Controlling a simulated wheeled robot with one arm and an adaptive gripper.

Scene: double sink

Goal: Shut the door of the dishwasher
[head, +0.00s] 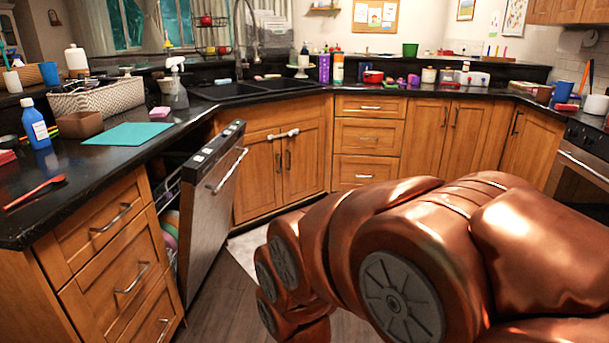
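The dishwasher door (208,220) stands partly open in the head view, tilted out from under the counter left of the middle. It is a steel panel with a bar handle (228,170) near its top and a dark control strip on its upper edge. Through the gap on its left I see part of the dark inside (170,185), with a rack and some colourful dishes (170,235). My copper-coloured arm fills the lower right of the view. My gripper is not visible, so its place relative to the door cannot be told.
Wooden drawers (125,265) stand left of the dishwasher, and a sink cabinet (285,165) stands to its right. The black counter (110,160) above holds a teal mat, a basket and bottles. Some floor (225,295) shows between the door and my arm.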

